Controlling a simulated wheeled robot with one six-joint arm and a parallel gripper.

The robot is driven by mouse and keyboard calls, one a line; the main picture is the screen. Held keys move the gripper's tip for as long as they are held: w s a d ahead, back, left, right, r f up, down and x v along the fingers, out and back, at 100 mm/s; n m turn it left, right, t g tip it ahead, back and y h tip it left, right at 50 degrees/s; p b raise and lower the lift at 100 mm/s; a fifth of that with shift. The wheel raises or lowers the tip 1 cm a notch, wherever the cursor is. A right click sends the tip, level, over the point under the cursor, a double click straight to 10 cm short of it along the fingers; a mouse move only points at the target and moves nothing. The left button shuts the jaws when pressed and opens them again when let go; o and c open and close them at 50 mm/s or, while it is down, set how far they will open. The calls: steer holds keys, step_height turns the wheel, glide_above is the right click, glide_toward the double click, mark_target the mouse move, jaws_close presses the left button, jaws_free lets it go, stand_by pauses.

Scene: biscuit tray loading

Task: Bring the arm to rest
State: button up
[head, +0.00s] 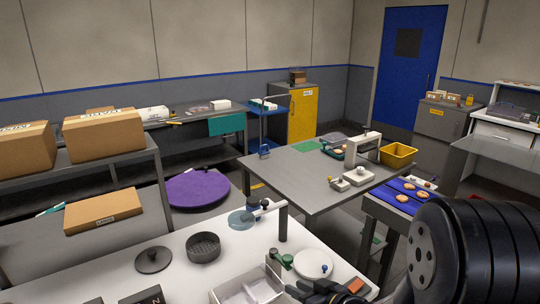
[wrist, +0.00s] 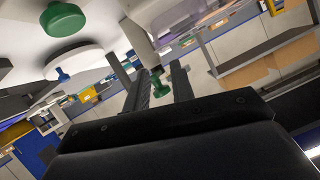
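My gripper (head: 328,292) is low at the bottom edge of the head view, close to the white table's near right part, and partly cut off by the frame. In the wrist view, which is turned nearly upside down, its two dark fingers (wrist: 160,88) stand apart with a gap between them. A small green knobbed piece (wrist: 158,88) shows in line with this gap; it looks to be beyond the fingers, not held. My black upper arm fills the lower right of the head view.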

mark_target(275, 278)
steer(key=x, duration=0.9)
steer(key=shift+w+a+f, duration=0.15)
steer(key=shift+a+f, duration=0.05)
steer(key=shift+f, duration=0.2)
steer(key=b+v, duration=0.1)
steer(key=v, duration=0.2)
steer(key=shift+d, duration=0.15)
steer(key=shift+s+d+r, duration=0.1)
steer(key=shift+s+d, duration=0.3)
steer(key=shift+s, duration=0.15)
